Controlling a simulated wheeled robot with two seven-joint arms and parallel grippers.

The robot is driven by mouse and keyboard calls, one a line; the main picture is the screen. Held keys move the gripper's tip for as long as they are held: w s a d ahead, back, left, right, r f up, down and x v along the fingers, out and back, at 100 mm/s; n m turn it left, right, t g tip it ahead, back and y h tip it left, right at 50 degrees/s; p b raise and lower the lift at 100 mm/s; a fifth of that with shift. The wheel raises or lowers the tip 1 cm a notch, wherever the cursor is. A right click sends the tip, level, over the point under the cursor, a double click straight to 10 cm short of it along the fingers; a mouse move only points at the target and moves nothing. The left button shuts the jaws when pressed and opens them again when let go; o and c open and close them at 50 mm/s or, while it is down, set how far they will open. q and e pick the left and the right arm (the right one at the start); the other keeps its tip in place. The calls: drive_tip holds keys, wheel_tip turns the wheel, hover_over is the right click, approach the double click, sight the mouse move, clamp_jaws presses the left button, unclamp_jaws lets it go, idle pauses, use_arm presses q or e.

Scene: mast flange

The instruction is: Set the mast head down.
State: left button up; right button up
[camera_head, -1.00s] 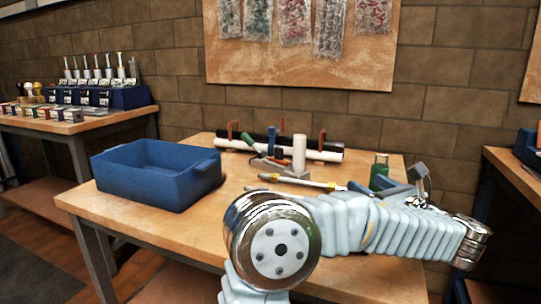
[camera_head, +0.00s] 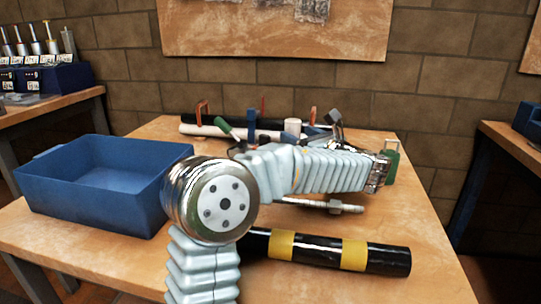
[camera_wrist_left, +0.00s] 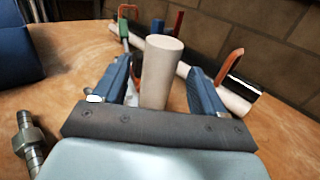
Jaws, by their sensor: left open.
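An upright white cylinder (camera_head: 292,126) stands towards the back of the table, its lower part hidden by my left arm. In the left wrist view the white cylinder (camera_wrist_left: 160,75) shows between the two blue fingers of my left gripper (camera_wrist_left: 161,85), with gaps on both sides. This gripper is open. In the head view my left gripper (camera_head: 308,137) is mostly hidden behind my arm. I cannot tell for sure which piece is the mast head. My right gripper is not in view.
A black tube with yellow bands (camera_head: 330,250) lies at the front. A threaded metal rod (camera_head: 322,204) lies behind it. A blue bin (camera_head: 100,205) stands left. White and black tubes with orange clips (camera_head: 202,112) lie at the back. The right table side is mostly clear.

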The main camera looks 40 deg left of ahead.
sight(288, 129)
use_arm(q)
drive_tip(key=x, duration=0.5)
drive_tip(key=shift+w+a+r, duration=0.1)
drive_tip(key=shift+a, duration=0.2)
clamp_jaws()
